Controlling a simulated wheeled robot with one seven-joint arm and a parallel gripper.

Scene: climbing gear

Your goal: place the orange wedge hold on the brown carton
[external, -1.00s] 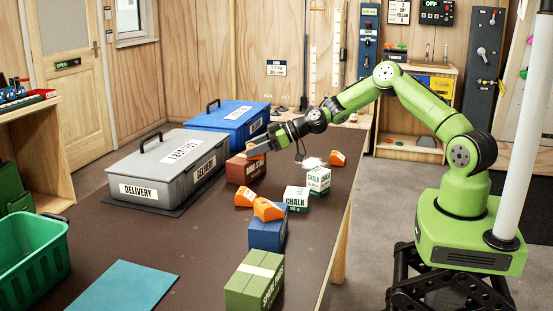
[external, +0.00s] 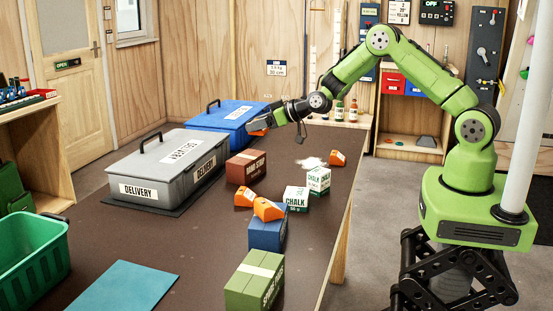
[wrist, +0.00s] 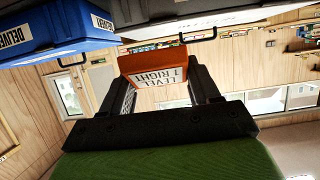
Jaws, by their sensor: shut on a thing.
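My gripper (external: 268,122) is raised above the far part of the table, behind the brown carton. It is shut on an orange wedge hold (external: 258,132), which shows as a small orange patch at the fingertips. In the wrist view the orange wedge hold (wrist: 146,62) sits between the two dark fingers, with a white label reading "LEVEL 1 RIGHT". The brown carton (external: 240,171) stands on the table beside the grey delivery box. Its top looks bare, and the held hold is apart from it.
Other orange holds are on the table (external: 245,197), on the blue carton (external: 267,238) and at the right (external: 338,158). White chalk boxes (external: 297,198), a green carton (external: 255,285), a grey delivery box (external: 170,172) and a blue box (external: 238,112) stand around.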

